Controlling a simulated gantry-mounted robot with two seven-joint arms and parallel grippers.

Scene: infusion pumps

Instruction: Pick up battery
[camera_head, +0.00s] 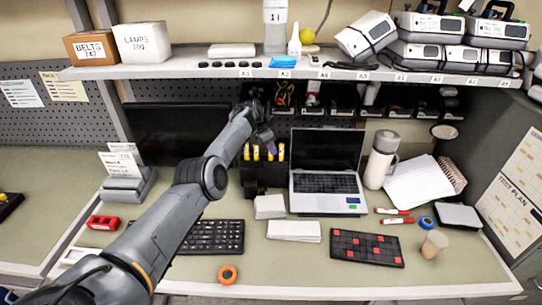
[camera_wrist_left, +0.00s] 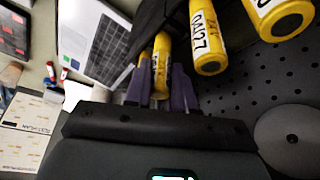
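Yellow batteries (camera_head: 256,153) stand in a row in a dark holder (camera_head: 262,178) left of the laptop. My left gripper (camera_head: 270,149) reaches the row from above, its purple fingers pointing down among the batteries. In the left wrist view, the purple fingers (camera_wrist_left: 161,88) lie on either side of one yellow battery (camera_wrist_left: 161,62). Whether they press on it cannot be told. Another labelled battery (camera_wrist_left: 208,55) and a third at the top right (camera_wrist_left: 285,20) are outside the fingers. The lower end of the battery between the fingers is hidden. My right gripper is not in view.
The open laptop (camera_head: 326,183) stands close on the right. A shelf (camera_head: 200,68) with boxes and pumps hangs above. A keyboard (camera_head: 208,237), white boxes (camera_head: 294,231), a dark grid mat (camera_head: 366,248) and a bottle (camera_head: 381,160) occupy the desk. The front edge is mostly clear.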

